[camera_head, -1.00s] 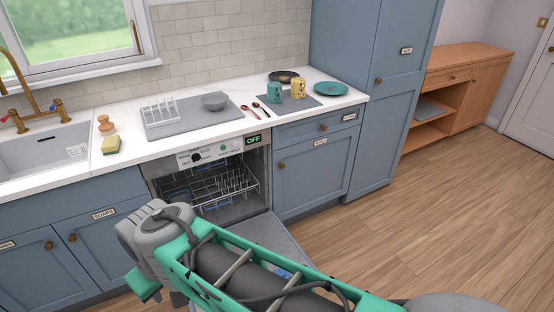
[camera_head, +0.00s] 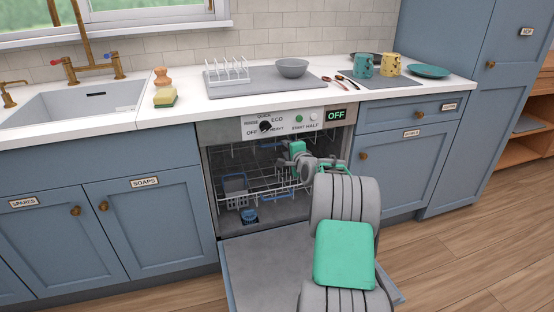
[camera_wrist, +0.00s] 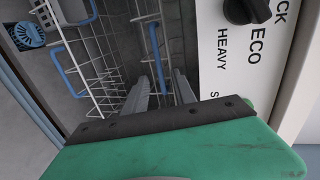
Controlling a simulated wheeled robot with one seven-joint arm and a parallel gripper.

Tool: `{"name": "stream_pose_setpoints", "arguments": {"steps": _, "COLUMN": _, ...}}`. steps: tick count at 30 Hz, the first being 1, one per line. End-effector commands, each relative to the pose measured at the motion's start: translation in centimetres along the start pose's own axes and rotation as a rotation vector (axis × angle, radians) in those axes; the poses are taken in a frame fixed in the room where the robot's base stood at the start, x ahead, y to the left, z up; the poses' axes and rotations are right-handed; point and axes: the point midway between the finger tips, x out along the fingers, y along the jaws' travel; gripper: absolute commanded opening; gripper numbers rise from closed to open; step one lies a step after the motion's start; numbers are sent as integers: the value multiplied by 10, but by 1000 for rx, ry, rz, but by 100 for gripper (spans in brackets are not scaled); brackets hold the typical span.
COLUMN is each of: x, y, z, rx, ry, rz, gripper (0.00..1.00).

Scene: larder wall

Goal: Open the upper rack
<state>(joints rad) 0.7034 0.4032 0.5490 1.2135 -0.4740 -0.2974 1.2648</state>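The dishwasher's upper rack (camera_head: 240,156) is a white wire rack high inside the open dishwasher, below the control panel. Its blue handle bar (camera_wrist: 156,62) shows in the wrist view. My gripper (camera_head: 296,149) reaches into the front of the dishwasher at upper-rack height. In the wrist view, its two grey fingers (camera_wrist: 163,93) are apart, with the blue bar's near end between them in the picture. I cannot tell whether they touch it. My arm hides the right part of the rack.
The lower rack (camera_head: 270,183) has a blue-edged basket (camera_head: 235,190). The dishwasher door (camera_head: 262,268) is folded down in front, under my arm. The control panel (camera_head: 284,122) is just above my gripper. A counter (camera_head: 190,106) holds dishes above.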

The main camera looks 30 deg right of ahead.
Motion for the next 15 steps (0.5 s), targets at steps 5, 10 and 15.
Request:
{"name": "stream_pose_setpoints", "arguments": {"steps": 5, "x": 17, "y": 8, "z": -15, "rx": 50, "ry": 15, "rz": -35, "gripper": 32}}
{"name": "stream_pose_setpoints", "arguments": {"steps": 10, "x": 50, "y": 9, "z": -14, "rx": 48, "ry": 13, "rz": -31, "gripper": 32}}
{"name": "stream_pose_setpoints", "arguments": {"steps": 15, "x": 74, "y": 6, "z": -15, "rx": 46, "ry": 15, "rz": -32, "gripper": 32}}
